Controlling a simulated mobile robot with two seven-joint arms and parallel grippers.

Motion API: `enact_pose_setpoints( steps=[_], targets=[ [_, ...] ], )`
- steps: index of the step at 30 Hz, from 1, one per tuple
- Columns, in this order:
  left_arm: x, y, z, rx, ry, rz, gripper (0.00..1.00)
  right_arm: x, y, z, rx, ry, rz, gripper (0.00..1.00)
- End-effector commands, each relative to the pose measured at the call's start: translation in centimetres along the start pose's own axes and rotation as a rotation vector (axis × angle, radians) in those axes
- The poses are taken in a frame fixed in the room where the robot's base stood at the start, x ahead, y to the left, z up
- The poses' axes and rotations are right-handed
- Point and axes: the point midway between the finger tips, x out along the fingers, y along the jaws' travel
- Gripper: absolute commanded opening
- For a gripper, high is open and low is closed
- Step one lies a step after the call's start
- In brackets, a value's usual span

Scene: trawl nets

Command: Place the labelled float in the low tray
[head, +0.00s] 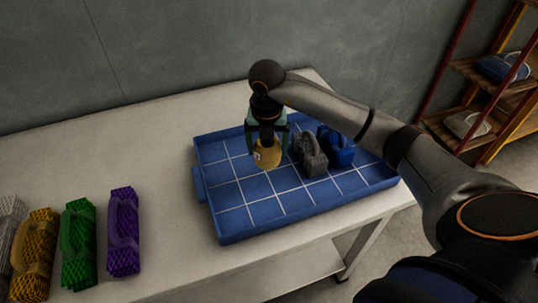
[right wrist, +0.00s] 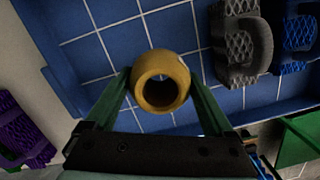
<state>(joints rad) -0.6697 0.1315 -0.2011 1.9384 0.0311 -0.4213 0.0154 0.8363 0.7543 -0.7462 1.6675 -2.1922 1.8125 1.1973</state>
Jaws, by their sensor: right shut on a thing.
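The labelled float (head: 267,155) is a yellow, rounded piece with a small white label on its side. It also shows in the right wrist view (right wrist: 160,92) as a ring with a dark hole facing the camera. My right gripper (head: 267,140) is shut on it; its green fingers (right wrist: 158,100) hold the float from both sides. The float is over the low tray (head: 235,222), a blue tray with a white grid; I cannot tell whether it touches the tray floor. My left gripper is not in view.
A grey net bundle (head: 310,155) and a blue one (head: 337,147) stand in the tray, right of the float. Purple (head: 123,232), green (head: 79,245) and yellow (head: 35,255) net bundles stand at the table's left. The tray's left and front cells are free. A shelf (head: 470,75) stands at right.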

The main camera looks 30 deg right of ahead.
Motion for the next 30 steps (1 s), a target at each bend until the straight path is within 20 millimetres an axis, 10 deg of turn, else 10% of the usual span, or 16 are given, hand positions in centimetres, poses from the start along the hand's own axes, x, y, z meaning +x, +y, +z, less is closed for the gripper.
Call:
enact_pose_setpoints(
  steps=[19,20,30],
  targets=[
    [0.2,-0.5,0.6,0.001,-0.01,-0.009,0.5,4.2,-0.4,0.0,0.0,0.0,0.0,0.31],
    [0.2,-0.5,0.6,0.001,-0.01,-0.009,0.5,4.2,-0.4,0.0,0.0,0.0,0.0,0.89],
    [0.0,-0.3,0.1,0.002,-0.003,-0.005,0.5,4.0,-0.4,0.0,0.0,0.0,0.0,1.0]
  ],
)
